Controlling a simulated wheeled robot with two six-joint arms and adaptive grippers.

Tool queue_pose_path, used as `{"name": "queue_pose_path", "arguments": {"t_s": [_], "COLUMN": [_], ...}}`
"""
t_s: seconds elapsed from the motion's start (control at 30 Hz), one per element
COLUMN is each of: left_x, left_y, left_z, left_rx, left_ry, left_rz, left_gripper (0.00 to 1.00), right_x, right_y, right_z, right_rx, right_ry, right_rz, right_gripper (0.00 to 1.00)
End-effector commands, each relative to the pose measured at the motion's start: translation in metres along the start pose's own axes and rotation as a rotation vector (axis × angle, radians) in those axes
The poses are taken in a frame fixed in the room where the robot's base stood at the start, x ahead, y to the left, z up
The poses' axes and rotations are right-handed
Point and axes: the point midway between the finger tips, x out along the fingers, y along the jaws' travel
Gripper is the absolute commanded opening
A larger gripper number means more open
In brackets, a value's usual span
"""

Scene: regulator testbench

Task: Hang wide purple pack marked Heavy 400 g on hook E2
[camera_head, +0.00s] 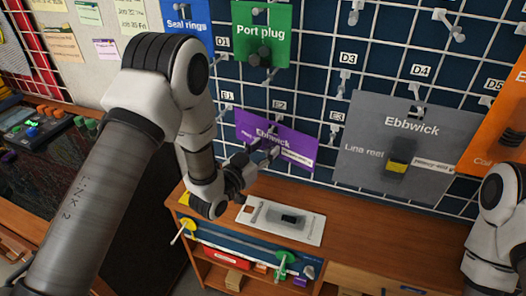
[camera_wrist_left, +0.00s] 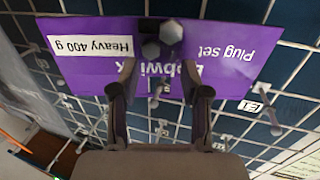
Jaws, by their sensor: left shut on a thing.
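The wide purple pack (camera_head: 277,138) is in front of the wire grid in the head view, just below the E2 label (camera_head: 279,105). In the left wrist view the purple pack (camera_wrist_left: 225,55) appears upside down, with "Heavy 400 g", "Ebbwick" and "Plug set" on it and dark plugs at its middle. My left gripper (camera_head: 258,158) is shut on it from the front and below; its fingers (camera_wrist_left: 158,84) cover part of the pack's face in the wrist view. My right gripper is out of view.
A green Port plug pack (camera_head: 262,28) hangs above, and a wide grey Ebbwick pack (camera_head: 375,165) hangs to the right. An orange pack (camera_head: 505,110) is at the far right. Below, a white card (camera_head: 262,228) lies on the wooden bench (camera_head: 345,220).

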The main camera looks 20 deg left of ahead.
Motion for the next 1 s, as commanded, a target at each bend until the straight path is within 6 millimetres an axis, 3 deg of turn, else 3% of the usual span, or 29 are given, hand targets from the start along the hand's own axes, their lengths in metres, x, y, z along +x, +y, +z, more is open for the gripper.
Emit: {"name": "queue_pose_path", "arguments": {"t_s": [0.4,0.43,0.5,0.83,1.0], "left_x": [0.000,0.000,0.000,-0.002,-0.025], "left_y": [0.000,0.000,0.000,0.000,-0.001], "left_z": [-0.001,-0.001,-0.001,0.001,0.001], "left_rx": [0.000,0.000,0.000,-0.001,-0.003], "left_ry": [0.002,0.002,0.002,-0.002,-0.004], "left_rz": [0.000,0.000,0.000,0.000,-0.003], "left_gripper": [0.00,0.53,0.76,0.76,0.76], "right_x": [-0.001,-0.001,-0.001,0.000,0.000], "right_y": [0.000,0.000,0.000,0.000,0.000], "right_z": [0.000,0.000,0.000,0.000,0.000], "right_rx": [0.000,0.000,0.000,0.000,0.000], "right_ry": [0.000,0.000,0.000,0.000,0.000], "right_rz": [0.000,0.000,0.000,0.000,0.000], "right_gripper": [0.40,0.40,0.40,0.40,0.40]}}
